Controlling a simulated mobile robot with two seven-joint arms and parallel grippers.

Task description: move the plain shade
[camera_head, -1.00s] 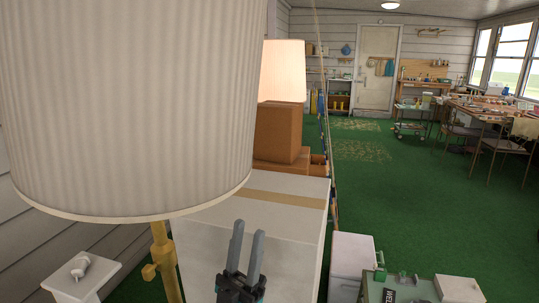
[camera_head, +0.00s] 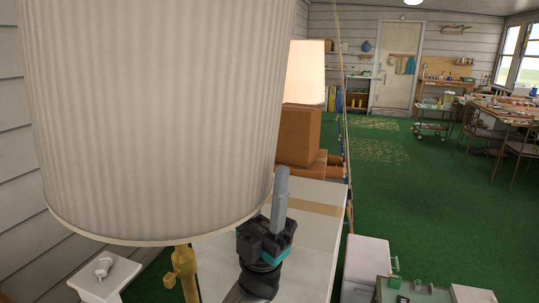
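A smooth, glowing cream shade (camera_head: 306,72) sits above a brown box-like base (camera_head: 299,136) behind the white box. It looks plain. A large pale shade (camera_head: 160,110) with fine vertical ribs fills the left foreground on a brass-coloured stand (camera_head: 184,272). It covers the left edge of the glowing shade. My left gripper (camera_head: 281,172) points up just right of the ribbed shade's lower rim, in front of the white box. Its fingers line up in this view, so the gap between them is hidden. It appears apart from the glowing shade. My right gripper is not in view.
A white box (camera_head: 318,236) with a tan strip stands beneath the brown base. A small white pedestal (camera_head: 106,281) is at lower left. White and green cases (camera_head: 366,262) stand at lower right. A thin upright pole (camera_head: 342,110) rises beside the box. Green floor (camera_head: 405,205) is open to the right.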

